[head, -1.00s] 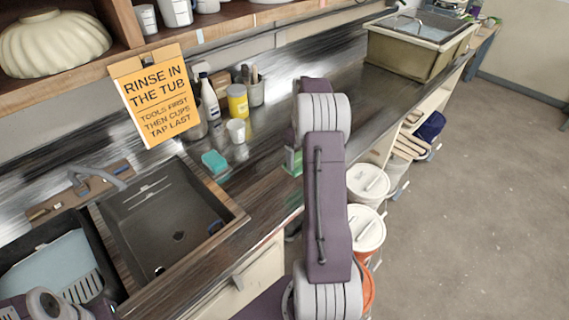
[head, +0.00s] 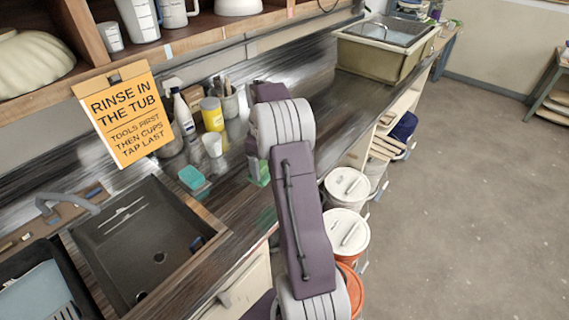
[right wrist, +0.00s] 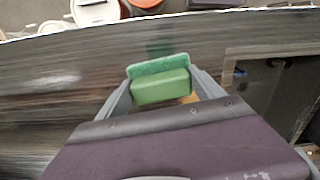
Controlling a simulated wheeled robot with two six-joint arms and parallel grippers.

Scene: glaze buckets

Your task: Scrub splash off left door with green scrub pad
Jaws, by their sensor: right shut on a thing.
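The green scrub pad (right wrist: 160,88) is a light green block with a darker, rough green face. My right gripper (right wrist: 162,82) is shut on it, one finger at each side. In the head view the pad (head: 258,171) shows over the counter, partly behind my right arm; I cannot tell whether it touches the counter. A cream cabinet door (head: 243,292) with a handle shows below the counter's front edge, partly cut off by the frame. No splash can be made out on it. My left gripper is out of view.
A dark sink (head: 140,240) and a teal sponge (head: 191,177) lie left of the pad. A white cup (head: 212,145), a yellow can (head: 212,114) and bottles stand behind. White-lidded buckets (head: 346,230) stand right of my arm. Open floor (head: 460,200) lies at right.

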